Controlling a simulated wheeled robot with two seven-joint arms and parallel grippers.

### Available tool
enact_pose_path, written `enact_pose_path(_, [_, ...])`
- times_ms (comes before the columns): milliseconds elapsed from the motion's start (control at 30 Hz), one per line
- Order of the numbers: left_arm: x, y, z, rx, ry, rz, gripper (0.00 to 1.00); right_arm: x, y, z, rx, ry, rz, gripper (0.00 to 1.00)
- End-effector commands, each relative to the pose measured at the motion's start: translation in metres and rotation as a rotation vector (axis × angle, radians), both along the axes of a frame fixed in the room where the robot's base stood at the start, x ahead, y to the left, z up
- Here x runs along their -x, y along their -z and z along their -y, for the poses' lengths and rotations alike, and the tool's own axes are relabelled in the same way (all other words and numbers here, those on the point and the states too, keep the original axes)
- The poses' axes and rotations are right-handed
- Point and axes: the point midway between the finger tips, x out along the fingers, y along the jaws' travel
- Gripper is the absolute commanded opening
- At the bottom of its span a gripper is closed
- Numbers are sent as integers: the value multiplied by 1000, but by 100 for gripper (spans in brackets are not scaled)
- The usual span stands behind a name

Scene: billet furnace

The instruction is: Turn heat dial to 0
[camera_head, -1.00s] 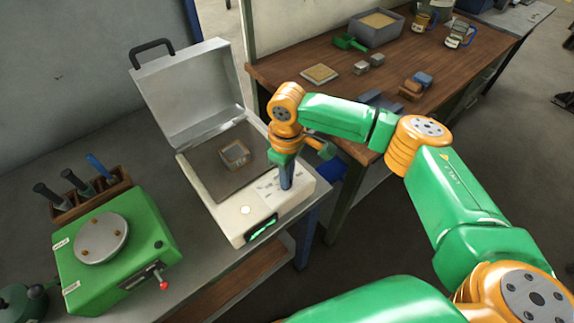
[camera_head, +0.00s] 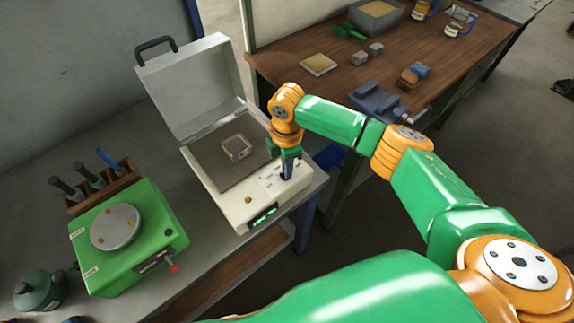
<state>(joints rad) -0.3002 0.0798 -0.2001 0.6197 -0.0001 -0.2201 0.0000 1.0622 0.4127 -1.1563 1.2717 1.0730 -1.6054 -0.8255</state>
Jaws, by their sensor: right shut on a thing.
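The billet furnace (camera_head: 228,203) is a pale box with its grey lid (camera_head: 190,85) standing open on the left bench. A metal billet holder or block (camera_head: 237,147) sits on the dark plate inside. Its front panel has a small round brownish lamp or button (camera_head: 248,200) and a green-lit display (camera_head: 263,217). My right gripper (camera_head: 287,172) points down at the right end of the panel. It is shut on the heat dial, which its fingers hide. The dial's setting cannot be read. My left gripper is out of view.
A green device with a round plate (camera_head: 115,227) and a rack of tools (camera_head: 105,187) stand left of the furnace. A wooden table (camera_head: 330,85) with a bin (camera_head: 377,16) and small blocks stands behind my right arm. The bench front is clear.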

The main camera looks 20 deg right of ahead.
Motion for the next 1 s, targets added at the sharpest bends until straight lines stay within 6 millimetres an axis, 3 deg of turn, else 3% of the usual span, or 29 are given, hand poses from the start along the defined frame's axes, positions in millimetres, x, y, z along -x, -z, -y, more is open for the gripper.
enact_pose_path(400, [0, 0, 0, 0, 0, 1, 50, -1, -1, -1, -3, -162, 2, 0])
enact_pose_path(933, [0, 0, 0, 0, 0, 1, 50, -1, -1, -1, -2, -184, 3, 0])
enact_pose_path(967, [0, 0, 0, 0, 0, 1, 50, -1, -1, -1, -2, -183, 3, 18])
enact_pose_path(1000, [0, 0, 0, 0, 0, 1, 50, -1, -1, -1, -2, -183, 3, 28])
